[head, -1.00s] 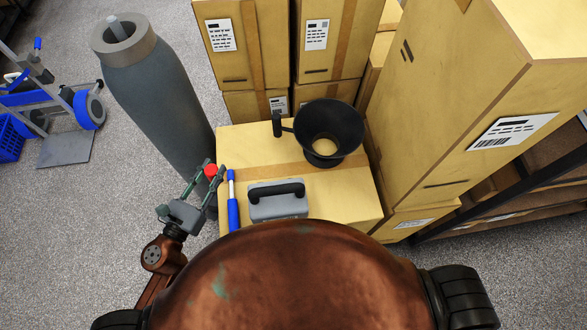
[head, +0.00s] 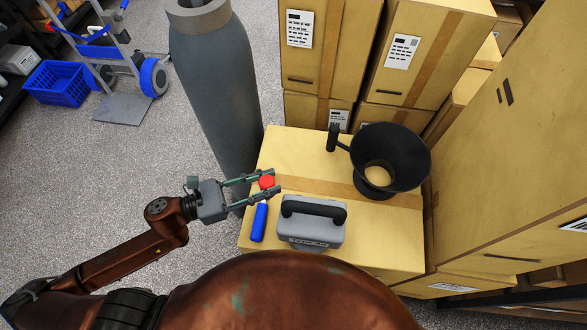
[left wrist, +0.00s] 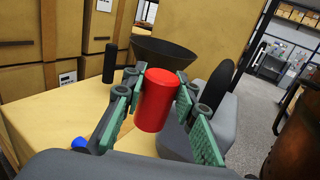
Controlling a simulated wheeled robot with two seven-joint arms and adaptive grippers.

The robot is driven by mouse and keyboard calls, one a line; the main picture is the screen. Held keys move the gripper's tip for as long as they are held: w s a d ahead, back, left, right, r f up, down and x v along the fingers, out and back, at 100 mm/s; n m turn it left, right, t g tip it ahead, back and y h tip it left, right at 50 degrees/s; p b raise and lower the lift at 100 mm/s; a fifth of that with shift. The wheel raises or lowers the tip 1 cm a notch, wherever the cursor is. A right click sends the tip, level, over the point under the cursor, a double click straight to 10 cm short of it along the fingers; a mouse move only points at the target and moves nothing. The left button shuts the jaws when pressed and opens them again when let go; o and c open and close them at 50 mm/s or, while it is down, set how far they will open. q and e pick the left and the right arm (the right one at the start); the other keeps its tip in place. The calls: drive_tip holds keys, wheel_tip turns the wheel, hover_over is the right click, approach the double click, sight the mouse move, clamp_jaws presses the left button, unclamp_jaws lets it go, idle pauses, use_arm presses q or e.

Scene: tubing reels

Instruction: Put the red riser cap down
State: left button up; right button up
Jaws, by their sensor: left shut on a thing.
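The red riser cap (head: 267,182) is a small red cylinder between the fingers of my left gripper (head: 264,184). In the left wrist view the red riser cap (left wrist: 156,100) sits upright between the green finger pads, and my left gripper (left wrist: 156,102) is shut on it. In the head view the gripper reaches over the left part of the cardboard box top (head: 300,152). I cannot tell how far the cap is above the box. My right gripper is not in view.
A tall grey cylinder (head: 215,90) stands behind on the left. Tall boxes (head: 425,55) rise behind.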

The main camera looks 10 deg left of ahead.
use_arm(q)
drive_tip(key=w+f+b, duration=0.1)
drive_tip(key=w+f, duration=0.1)
drive_tip(key=w, duration=0.1)
drive_tip(key=w+d+f+b, duration=0.1)
drive_tip(key=w+f, duration=0.2)
drive_tip(key=w, duration=0.1)
drive_tip(key=w+d+f+b, duration=0.1)
drive_tip(key=w+f, duration=0.2)
drive_tip(key=shift+w+f, duration=0.2)
drive_tip(key=shift+w, duration=0.2)
drive_tip(key=f, duration=0.1)
drive_tip(key=f+b, duration=0.1)
drive_tip(key=f, duration=0.1)
drive_tip(key=shift+w+f, duration=0.2)
drive_tip(key=shift+w, duration=0.1)
drive_tip(key=shift+f+b, duration=0.15)
drive_tip(key=shift+b, duration=0.15)
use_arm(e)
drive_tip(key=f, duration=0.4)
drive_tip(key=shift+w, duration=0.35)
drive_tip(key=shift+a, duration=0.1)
use_arm(q)
drive_tip(key=o, duration=0.7)
drive_tip(key=shift+f, duration=0.1)
drive_tip(key=o, duration=0.5)
drive_tip(key=shift+c, duration=0.2)
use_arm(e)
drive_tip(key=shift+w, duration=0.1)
